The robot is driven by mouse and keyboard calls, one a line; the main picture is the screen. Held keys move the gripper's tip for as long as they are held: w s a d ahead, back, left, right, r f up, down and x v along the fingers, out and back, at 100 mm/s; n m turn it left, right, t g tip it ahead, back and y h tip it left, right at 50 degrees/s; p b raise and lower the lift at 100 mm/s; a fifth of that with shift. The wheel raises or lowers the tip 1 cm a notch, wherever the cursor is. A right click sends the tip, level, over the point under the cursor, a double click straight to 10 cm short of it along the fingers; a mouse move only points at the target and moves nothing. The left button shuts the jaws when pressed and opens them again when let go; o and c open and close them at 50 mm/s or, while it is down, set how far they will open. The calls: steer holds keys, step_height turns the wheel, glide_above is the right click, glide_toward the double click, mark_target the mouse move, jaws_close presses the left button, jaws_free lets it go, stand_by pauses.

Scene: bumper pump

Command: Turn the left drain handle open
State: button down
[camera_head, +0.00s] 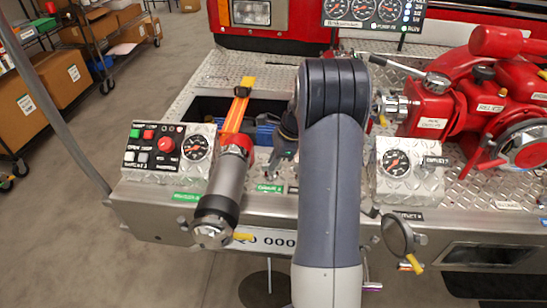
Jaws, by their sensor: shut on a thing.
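My gripper (281,160) points down at the bumper deck, just left of my grey arm, which hides part of it. It is shut on what looks like the left drain handle, by a green label (269,188) at the deck's front edge. The jaws cover the handle, so I cannot tell its angle or whether it is open.
A control box (167,148) is farther left, a gauge box (409,170) and red pump (470,110) right. An orange strap (237,112) crosses the open bay behind.

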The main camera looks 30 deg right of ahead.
steer(key=n+g+p, duration=0.1)
steer(key=n+p, duration=0.1)
steer(key=n, duration=0.1)
steer(key=shift+w+r+n, duration=0.1)
steer(key=shift+r+n, duration=0.05)
steer(key=shift+n, duration=0.25)
steer(key=n+g+p, duration=0.1)
steer(key=n+p, duration=0.1)
steer(key=n, duration=0.1)
steer(key=shift+w+n+g, duration=0.1)
steer(key=shift+n+g, duration=0.2)
steer(key=shift+g, duration=0.1)
steer(key=n+g+p, duration=0.1)
steer(key=n, duration=0.2)
steer(key=shift+w+n, duration=0.1)
steer(key=shift+n, duration=0.2)
steer(key=shift+w+a+n+g+h, duration=0.1)
steer(key=shift+n+g+h, duration=0.3)
steer(key=shift+n, duration=0.7)
steer(key=shift+n+g+h, duration=0.3)
steer(key=shift+n+h, duration=0.2)
steer(key=shift+n, duration=0.6)
steer(key=c, duration=1.5)
jaws_free()
steer(key=v, duration=1)
steer(key=shift+w+r, duration=0.15)
steer(key=shift+r, duration=0.05)
